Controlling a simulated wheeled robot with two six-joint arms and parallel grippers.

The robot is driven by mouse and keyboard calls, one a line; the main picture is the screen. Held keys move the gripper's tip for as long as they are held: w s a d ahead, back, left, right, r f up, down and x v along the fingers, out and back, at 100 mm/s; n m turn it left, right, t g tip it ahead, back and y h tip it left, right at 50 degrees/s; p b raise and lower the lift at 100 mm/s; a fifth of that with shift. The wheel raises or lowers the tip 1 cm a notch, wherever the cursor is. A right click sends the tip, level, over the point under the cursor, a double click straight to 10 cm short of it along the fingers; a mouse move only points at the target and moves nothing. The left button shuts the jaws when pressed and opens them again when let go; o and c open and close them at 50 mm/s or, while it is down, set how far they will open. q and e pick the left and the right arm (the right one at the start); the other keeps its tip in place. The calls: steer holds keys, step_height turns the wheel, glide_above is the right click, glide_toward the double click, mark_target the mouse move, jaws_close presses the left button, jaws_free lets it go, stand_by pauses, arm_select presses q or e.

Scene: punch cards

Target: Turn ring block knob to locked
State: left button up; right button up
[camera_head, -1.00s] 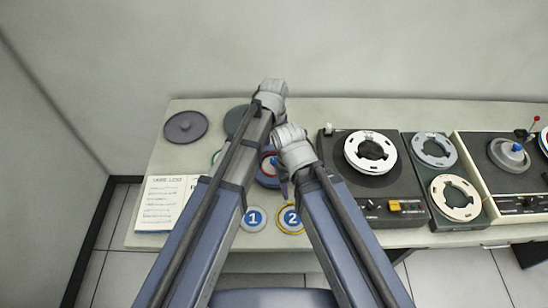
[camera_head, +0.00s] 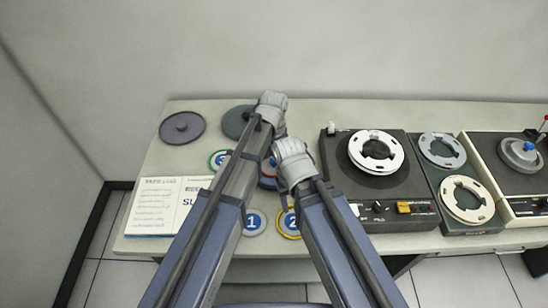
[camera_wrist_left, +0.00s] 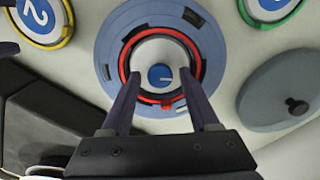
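In the left wrist view the ring block is a blue-grey disc (camera_wrist_left: 115,25) with a red ring (camera_wrist_left: 157,33) around a pale centre. A small blue knob (camera_wrist_left: 160,77) with a pale pointer mark sits in the middle. My left gripper (camera_wrist_left: 160,82) is open, its two dark fingers on either side of the knob with gaps between. I cannot tell their height above the block. In the head view my left wrist (camera_head: 270,112) and my right wrist (camera_head: 293,162) hide most of the ring block (camera_head: 267,180).
Grey lidded discs (camera_head: 182,128) lie at the back left, an open log book (camera_head: 158,206) at the left. A tape deck (camera_head: 335,160) stands close on the right.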

arm_select(q)
jaws_close()
stand_by(0.5)
steer(key=m, duration=0.3)
steer(key=shift+m, duration=0.4)
steer(key=m, duration=0.3)
steer(key=shift+m, duration=0.3)
steer(key=m, duration=0.6)
steer(key=shift+m, duration=0.4)
steer(key=shift+o, duration=0.9)
jaws_free()
